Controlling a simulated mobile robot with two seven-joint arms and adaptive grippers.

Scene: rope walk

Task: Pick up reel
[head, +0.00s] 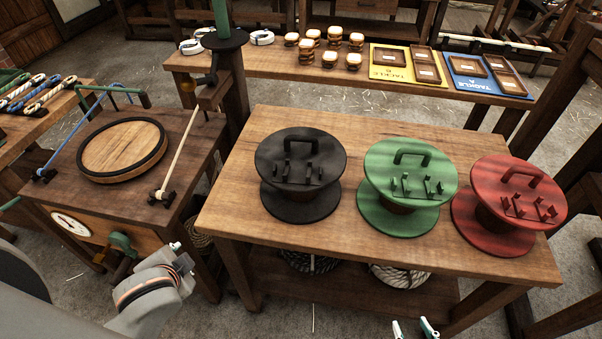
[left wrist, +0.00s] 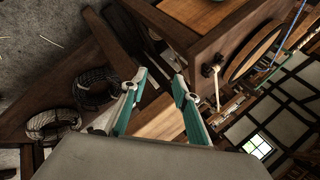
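Three reels stand upright on the wooden table (head: 300,118): a black reel (head: 300,160), a green reel (head: 410,170) and a red reel (head: 508,190). Each has a handle and short pegs on its top disc. My right gripper (head: 414,329) shows only its fingertips at the bottom edge, apart and empty, in front of the table. My left arm comes in at the lower left of the head view, between the two tables. In the left wrist view my left gripper (left wrist: 160,80) has its teal fingers apart with nothing between them. No reel is clear in that view.
A low bench with a round wooden disc (head: 122,150) and rods stands at the left. Rope coils lie under the reel table, one dark (head: 308,262) and one pale (head: 398,276). The back bench holds small stacked pieces, a yellow board (head: 405,78) and a blue board (head: 465,84).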

